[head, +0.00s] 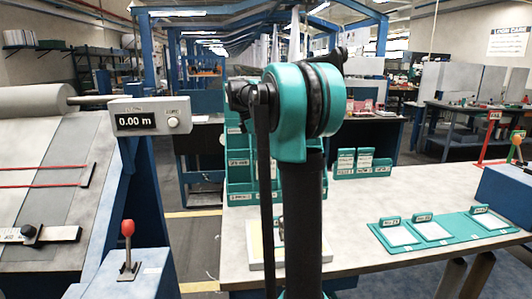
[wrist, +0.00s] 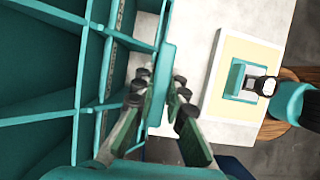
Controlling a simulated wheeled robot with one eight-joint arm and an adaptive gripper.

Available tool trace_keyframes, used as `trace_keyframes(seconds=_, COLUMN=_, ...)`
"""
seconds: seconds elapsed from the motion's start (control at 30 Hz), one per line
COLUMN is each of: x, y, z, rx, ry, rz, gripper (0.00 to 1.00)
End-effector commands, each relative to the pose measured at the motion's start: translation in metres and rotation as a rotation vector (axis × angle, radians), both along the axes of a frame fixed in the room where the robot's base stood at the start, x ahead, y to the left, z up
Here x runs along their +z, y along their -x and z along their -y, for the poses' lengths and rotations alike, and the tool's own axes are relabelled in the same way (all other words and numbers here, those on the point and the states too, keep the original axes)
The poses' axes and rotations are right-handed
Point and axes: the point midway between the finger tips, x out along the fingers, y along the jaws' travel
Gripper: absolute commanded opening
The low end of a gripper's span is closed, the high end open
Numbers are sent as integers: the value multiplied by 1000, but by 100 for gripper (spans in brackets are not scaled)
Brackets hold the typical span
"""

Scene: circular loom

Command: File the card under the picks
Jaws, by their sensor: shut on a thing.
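My gripper (wrist: 161,88) is shut on a narrow teal piece, which looks like the card seen edge-on (wrist: 163,62), in the wrist view. The teal rack (wrist: 88,62) with several open compartments lies just left of the card. The card is beside the rack's near wall; I cannot tell whether they touch. In the head view the rack (head: 238,180) stands on the table behind my arm, with small labels on its front. The picks label cannot be made out. My gripper and the held card are hidden behind my arm there.
A cream board (head: 257,243) lies at the table's left end; the wrist view also shows it (wrist: 232,60). Small labelled teal holders (head: 362,163) stand right of the rack. A teal tray with several cards (head: 440,240) lies farther right. The table (head: 350,215) between is clear.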

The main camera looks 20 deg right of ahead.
Motion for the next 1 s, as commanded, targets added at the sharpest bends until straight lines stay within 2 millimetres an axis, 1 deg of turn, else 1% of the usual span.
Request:
trace_keyframes(seconds=0.43, x=-2, y=0, z=0, rx=0, ry=0, rz=0, gripper=0)
trace_keyframes(seconds=1.0, x=-17, y=0, z=0, rx=0, ry=0, rz=0, gripper=0)
